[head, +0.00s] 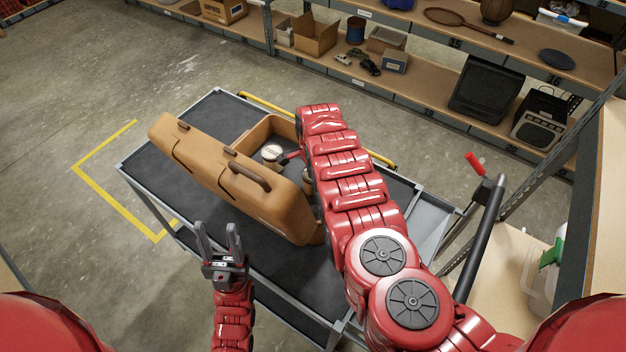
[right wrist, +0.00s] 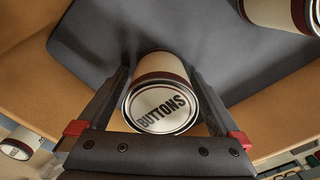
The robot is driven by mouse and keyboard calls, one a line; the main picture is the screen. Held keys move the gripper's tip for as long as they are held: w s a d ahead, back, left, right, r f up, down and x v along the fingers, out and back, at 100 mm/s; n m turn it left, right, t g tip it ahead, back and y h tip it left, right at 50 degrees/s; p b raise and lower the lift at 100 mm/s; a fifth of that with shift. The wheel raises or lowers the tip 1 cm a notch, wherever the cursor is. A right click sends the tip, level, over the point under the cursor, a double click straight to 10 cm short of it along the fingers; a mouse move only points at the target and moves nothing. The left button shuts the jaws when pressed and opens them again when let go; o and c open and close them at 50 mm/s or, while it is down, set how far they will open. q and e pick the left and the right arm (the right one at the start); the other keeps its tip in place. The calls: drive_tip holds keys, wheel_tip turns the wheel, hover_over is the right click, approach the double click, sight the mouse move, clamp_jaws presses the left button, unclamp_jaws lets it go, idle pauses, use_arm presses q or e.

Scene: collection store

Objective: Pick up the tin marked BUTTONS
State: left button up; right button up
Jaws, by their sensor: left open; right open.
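The tin marked BUTTONS (right wrist: 162,108) has a pale lid with dark lettering and a dark red band. In the right wrist view it sits between the two fingers of my open right gripper (right wrist: 165,78), which are spread on either side of it. In the head view a pale-lidded tin (head: 271,153) shows inside the open tan suitcase (head: 262,130); its lettering is too small to read. My right arm hides most of the right gripper there. My left gripper (head: 218,232) is open and empty, in front of the suitcase.
The suitcase lies on a dark-topped cart (head: 203,120), its lid (head: 215,168) raised towards me. Other tins show in the right wrist view, at the upper right (right wrist: 275,12) and lower left (right wrist: 18,149). Loaded shelves (head: 420,85) stand behind; floor is clear at left.

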drive_tip(key=shift+c, duration=0.2)
clamp_jaws()
idle(0.3)
drive_tip(key=shift+r, duration=0.2)
